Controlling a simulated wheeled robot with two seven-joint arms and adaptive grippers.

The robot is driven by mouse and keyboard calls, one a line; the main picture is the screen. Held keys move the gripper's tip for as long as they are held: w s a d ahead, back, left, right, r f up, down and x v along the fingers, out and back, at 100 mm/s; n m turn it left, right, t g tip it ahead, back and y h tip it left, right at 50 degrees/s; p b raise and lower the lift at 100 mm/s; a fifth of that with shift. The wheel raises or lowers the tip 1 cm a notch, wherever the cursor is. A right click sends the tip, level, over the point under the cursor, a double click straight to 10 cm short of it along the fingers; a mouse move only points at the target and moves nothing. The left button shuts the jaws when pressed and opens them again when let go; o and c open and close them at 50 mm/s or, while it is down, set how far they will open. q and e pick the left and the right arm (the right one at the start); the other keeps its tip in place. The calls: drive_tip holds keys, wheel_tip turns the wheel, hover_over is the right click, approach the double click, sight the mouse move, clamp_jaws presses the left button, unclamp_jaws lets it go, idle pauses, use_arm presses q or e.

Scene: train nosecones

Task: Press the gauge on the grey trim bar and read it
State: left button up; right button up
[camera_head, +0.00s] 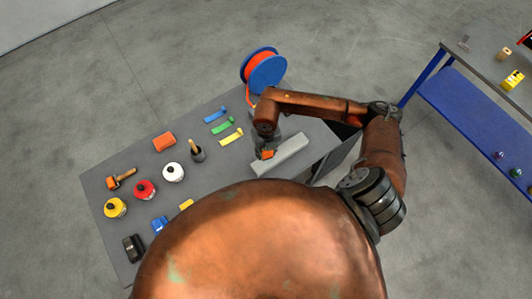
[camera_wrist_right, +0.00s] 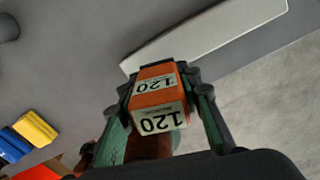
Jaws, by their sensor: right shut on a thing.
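The grey trim bar (camera_head: 285,154) lies slantwise near the right end of the dark table. It also shows in the wrist view as a long pale bar (camera_wrist_right: 215,32). My right gripper (camera_head: 267,156) is at the bar's left side and is shut on an orange block (camera_wrist_right: 157,97) marked 120 on two white faces. The block's far end overlaps the bar's edge in the wrist view; I cannot tell whether they touch. A small black device (camera_head: 133,248), perhaps the gauge, lies at the table's front left corner. My left gripper is not in view.
The table (camera_head: 101,191) also holds a red tub (camera_head: 145,189), a white tub (camera_head: 173,172), a yellow tub (camera_head: 115,207), a cup with a brush (camera_head: 197,152), coloured strips (camera_head: 222,127) and an orange block (camera_head: 164,142). A cable reel (camera_head: 266,72) stands behind. A blue-shelved bench (camera_head: 470,110) is at right.

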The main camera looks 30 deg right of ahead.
drive_tip(key=shift+r, duration=0.7)
idle(0.6)
